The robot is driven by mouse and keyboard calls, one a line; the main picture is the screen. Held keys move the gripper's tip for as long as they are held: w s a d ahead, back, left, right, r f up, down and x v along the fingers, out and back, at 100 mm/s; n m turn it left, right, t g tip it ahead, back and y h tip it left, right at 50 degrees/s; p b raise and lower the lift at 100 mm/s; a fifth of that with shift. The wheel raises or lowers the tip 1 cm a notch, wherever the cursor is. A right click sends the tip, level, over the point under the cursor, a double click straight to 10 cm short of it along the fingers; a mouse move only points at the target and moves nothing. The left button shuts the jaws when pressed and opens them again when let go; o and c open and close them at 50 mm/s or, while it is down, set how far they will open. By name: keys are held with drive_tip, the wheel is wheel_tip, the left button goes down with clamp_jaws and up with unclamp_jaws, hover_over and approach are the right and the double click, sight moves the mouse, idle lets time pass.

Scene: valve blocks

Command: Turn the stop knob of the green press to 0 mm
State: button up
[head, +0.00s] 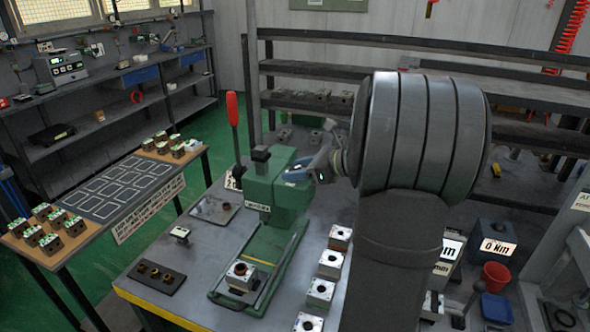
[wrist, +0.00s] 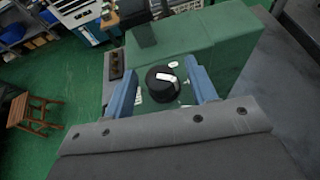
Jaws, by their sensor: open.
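The green press (head: 272,188) stands on the grey bench, with a red-tipped lever (head: 232,110) at its left. My gripper (head: 312,172) is at the right side of the press head. In the wrist view my gripper (wrist: 160,68) is open, with a blue finger on each side of the black stop knob (wrist: 160,88). The knob carries a white pointer bar lying roughly crosswise in the picture. Small white marks sit around it on the green face; I cannot read them. I cannot tell whether the fingers touch the knob. In the head view my arm and gripper hide the knob.
A valve block (head: 241,275) sits on the press base. Several blocks stand in a row (head: 330,264) right of it, close to my arm. A black tray with rings (head: 156,278) lies at front left. A red cup (head: 496,276) and a "0 Nm" box (head: 492,240) stand at right.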

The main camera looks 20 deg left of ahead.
drive_tip(key=shift+a+f, duration=0.15)
drive_tip(key=shift+a, duration=0.35)
drive_tip(key=c, duration=1)
drive_tip(key=shift+w+n+g, duration=0.1)
drive_tip(key=shift+n+g, duration=0.2)
drive_tip(key=shift+g, duration=0.1)
drive_tip(key=n+g+h, duration=0.1)
drive_tip(key=n+g, duration=0.3)
drive_tip(key=g, duration=0.1)
drive_tip(key=n+g+h, duration=0.3)
drive_tip(key=n+g, duration=0.1)
drive_tip(key=n, duration=0.1)
drive_tip(key=shift+g, duration=0.4)
drive_tip(key=shift+n+g+h, duration=0.3)
drive_tip(key=shift+n+h, duration=0.1)
drive_tip(key=shift+n, duration=0.1)
